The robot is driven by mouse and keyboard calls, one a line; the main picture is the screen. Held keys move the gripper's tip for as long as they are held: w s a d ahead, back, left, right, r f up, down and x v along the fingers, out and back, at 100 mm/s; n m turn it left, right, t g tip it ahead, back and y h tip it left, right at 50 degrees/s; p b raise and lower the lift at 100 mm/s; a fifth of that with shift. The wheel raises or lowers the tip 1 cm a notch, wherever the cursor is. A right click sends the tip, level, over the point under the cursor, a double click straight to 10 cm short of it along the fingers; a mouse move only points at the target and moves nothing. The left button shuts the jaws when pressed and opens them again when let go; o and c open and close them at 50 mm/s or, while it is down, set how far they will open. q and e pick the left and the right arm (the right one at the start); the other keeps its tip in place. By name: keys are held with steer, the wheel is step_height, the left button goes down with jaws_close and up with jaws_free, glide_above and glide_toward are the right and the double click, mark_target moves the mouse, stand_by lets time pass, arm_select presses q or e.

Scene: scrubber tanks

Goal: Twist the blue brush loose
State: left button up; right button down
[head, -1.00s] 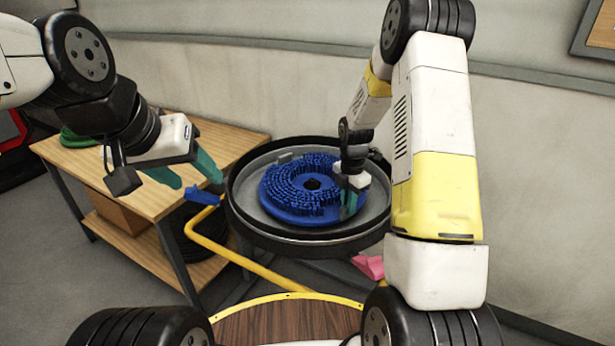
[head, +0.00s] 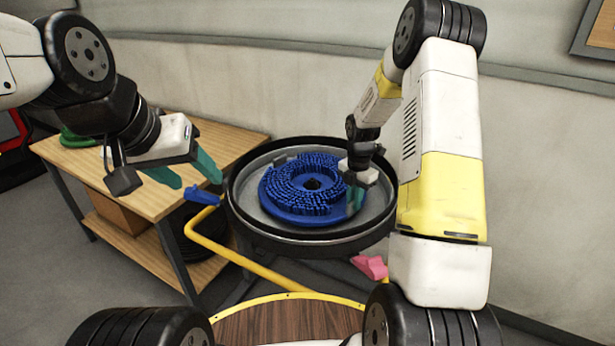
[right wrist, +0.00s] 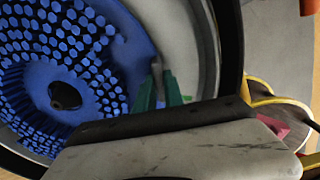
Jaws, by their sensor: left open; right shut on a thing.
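The blue brush (head: 290,188) is a round disc of blue bristles with a dark centre hole. It sits in the grey round tank with a black rim (head: 237,208). My right gripper (head: 356,200) is at the brush's right edge, with its green fingers shut on that edge. The right wrist view shows the brush (right wrist: 60,60) filling the left side and the gripper's green fingers (right wrist: 158,92) at its rim; the exact contact is partly hidden. My left gripper (head: 197,178) is open and empty, left of the tank.
A wooden table (head: 140,190) stands at the left with a green coil (head: 75,138) on it. A blue item (head: 203,196) is at its right edge. A yellow tube (head: 230,252) runs in front of the tank. A pink thing (head: 370,266) lies below right.

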steer(key=shift+w+d+n, duration=0.9)
steer(key=shift+w+d, duration=0.05)
steer(key=shift+d, duration=0.05)
steer(key=shift+w+d, duration=0.1)
steer(key=shift+w+d+n, duration=0.4)
steer(key=shift+w, duration=0.1)
steer(key=c, duration=1.4)
jaws_free()
steer(key=shift+o, duration=0.2)
steer(key=shift+s+f, duration=0.1)
steer(key=shift+s, duration=0.05)
step_height(320, 180, up, 8)
